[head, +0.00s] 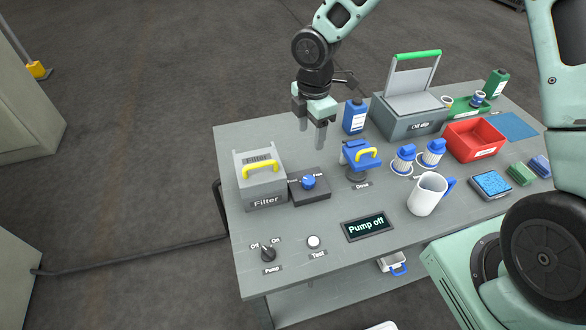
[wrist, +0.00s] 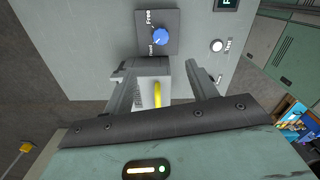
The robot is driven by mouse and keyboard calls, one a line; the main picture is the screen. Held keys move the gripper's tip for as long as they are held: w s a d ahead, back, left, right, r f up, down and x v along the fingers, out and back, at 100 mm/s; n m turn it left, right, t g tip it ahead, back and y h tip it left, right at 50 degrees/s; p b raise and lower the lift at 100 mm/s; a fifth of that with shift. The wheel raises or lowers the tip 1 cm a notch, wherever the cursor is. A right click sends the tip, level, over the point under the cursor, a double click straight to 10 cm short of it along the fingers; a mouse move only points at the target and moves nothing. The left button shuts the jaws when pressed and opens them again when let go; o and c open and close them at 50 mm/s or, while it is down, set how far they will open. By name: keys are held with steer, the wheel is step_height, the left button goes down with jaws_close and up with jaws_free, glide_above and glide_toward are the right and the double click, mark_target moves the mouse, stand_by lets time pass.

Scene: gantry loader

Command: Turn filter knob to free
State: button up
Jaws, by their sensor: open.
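The filter knob (head: 308,182) is a blue dial on a dark square base beside the grey filter box (head: 264,190). Labels stand at its left and right sides, the right one reading "Free". In the wrist view the blue knob (wrist: 160,36) lies beyond my fingers, with "Free" on one side and a partly legible label on the other. Its exact pointer direction is too small to tell. My gripper (head: 321,138) is open and empty, pointing down above and behind the knob. In the wrist view my gripper (wrist: 163,80) has its fingers apart, with the filter box's yellow handle (wrist: 158,94) between them in the picture.
A white mug (head: 427,194), a red tray (head: 474,140) and an "Oil dip" box (head: 409,118) are farther right. The pump switch (head: 267,252), test button (head: 313,242) and "Pump off" display (head: 367,227) are in front.

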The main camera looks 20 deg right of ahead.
mark_target(308, 180)
step_height(308, 180, down, 17)
steer(key=shift+s+r+p, duration=0.1)
steer(key=shift+p, duration=0.35)
steer(key=c, duration=1)
